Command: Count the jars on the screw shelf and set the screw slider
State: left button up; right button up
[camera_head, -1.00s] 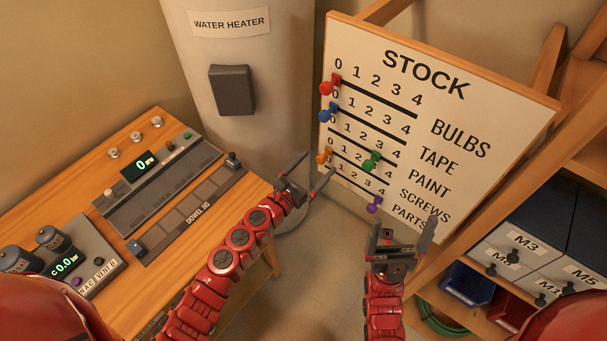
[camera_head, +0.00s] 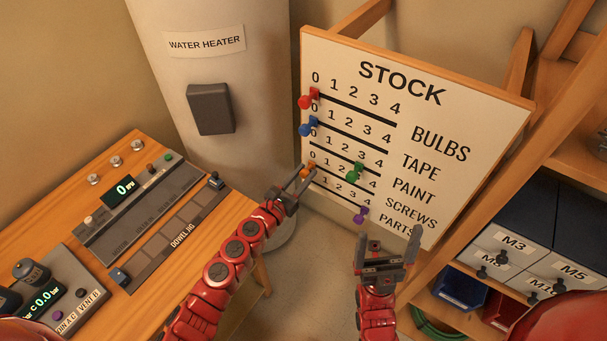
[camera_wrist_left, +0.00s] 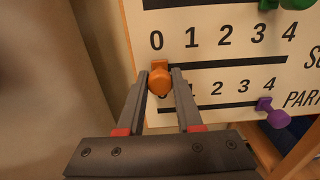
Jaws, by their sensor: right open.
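The STOCK board (camera_head: 450,110) has rows labelled bulbs, tape, paint, screws and parts, each scaled 0 to 4. The orange screw slider (camera_head: 308,171) is at the 0 end of the screws row. My left gripper (camera_head: 307,170) is at it; in the left wrist view its fingers are against both sides of the orange knob (camera_wrist_left: 160,82). The red slider (camera_head: 306,101) and blue slider (camera_head: 306,129) are at 0. The green slider (camera_head: 354,173) is near 3, and the purple slider (camera_head: 360,214) sits toward the right. My right gripper (camera_head: 388,242) is open and empty below the board. No jars are visible.
The water heater (camera_head: 205,80) is behind. Shelving at the right holds labelled drawers (camera_head: 515,245) and a blue bin (camera_head: 460,287).

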pick_arm(q)
jog(key=shift+c, duration=1.1)
jog(key=shift+s+d+p, duration=0.3)
jog(key=shift+s+d, duration=0.95)
jog(key=shift+d, duration=0.5)
jog(key=shift+s+d+p, duration=0.25)
jog(key=shift+s+d, duration=1)
jog(key=shift+d, duration=0.45)
jog(key=shift+s+d+p, duration=0.3)
jog(key=shift+s+d, duration=0.95)
jog(key=shift+d, duration=0.5)
jog(key=o, duration=1.4)
jog(key=shift+s+a, duration=0.1)
jog(key=v, duration=0.9)
jog(key=shift+b, duration=0.4)
jog(key=shift+a, duration=0.1)
